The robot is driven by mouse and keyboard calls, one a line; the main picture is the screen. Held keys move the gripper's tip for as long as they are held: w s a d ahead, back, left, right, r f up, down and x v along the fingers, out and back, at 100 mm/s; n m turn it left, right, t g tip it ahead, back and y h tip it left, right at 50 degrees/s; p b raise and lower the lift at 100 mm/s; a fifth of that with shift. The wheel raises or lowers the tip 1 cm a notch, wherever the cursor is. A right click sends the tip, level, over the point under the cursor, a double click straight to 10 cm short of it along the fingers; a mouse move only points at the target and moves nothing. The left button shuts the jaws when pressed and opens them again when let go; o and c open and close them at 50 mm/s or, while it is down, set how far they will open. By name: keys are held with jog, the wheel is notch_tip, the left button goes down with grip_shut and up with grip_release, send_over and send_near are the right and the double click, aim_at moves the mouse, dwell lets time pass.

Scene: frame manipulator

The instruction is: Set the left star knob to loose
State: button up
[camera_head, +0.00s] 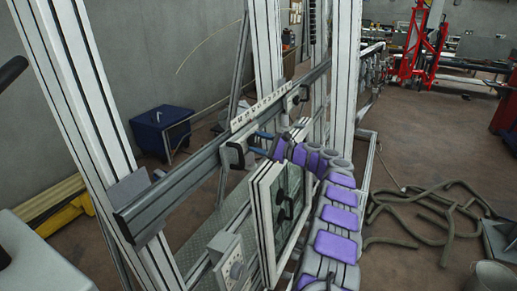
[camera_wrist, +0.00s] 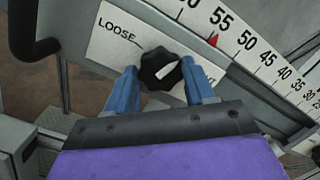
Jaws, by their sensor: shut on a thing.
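The black star knob (camera_wrist: 156,62) sits on a white plate (camera_wrist: 104,45) in the wrist view. The plate reads LOOSE at the knob's upper left; a second label at its right is mostly hidden, only its end showing. The knob's white pointer mark slants up and right, away from LOOSE. My gripper (camera_wrist: 160,82) is shut on the knob, with one blue finger on its left side and the other on its right. In the head view, my gripper (camera_head: 261,144) reaches the carriage on the grey rail (camera_head: 180,190); the knob cannot be made out there.
A numbered scale (camera_wrist: 247,40) with a red pointer (camera_wrist: 213,40) runs beside the plate. A black handle (camera_wrist: 30,35) is at the upper left. In the head view, a framed panel (camera_head: 262,205) hangs below the rail, close to my arm. Hoses (camera_head: 440,215) lie on the floor at right.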

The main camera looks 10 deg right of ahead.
jog(key=n+g+b, duration=0.1)
jog(key=n, duration=0.4)
jog(key=shift+d+f, duration=0.1)
jog(key=shift+f, duration=0.05)
jog(key=n+g, duration=0.1)
jog(key=n, duration=0.4)
jog(key=shift+w, duration=0.1)
jog(key=n+p, duration=0.1)
jog(key=n, duration=0.2)
jog(key=shift+r+p, duration=0.2)
jog(key=shift+p, duration=0.1)
jog(key=n+p, duration=0.2)
jog(key=n, duration=0.1)
jog(key=shift+r+n+g, duration=0.15)
jog(key=shift+n+g, duration=0.15)
jog(key=shift+g, duration=0.1)
jog(key=shift+f+n+h+p, duration=0.15)
jog(key=shift+n+p, duration=0.4)
jog(key=shift+n, duration=0.35)
jog(key=shift+f+n+h+p, duration=0.15)
jog(key=shift+n+p, duration=0.4)
jog(key=shift+n, duration=0.35)
jog(key=o, duration=1)
jog(key=shift+w+d, duration=0.1)
jog(key=shift+o, duration=0.2)
jog(key=shift+r, duration=0.2)
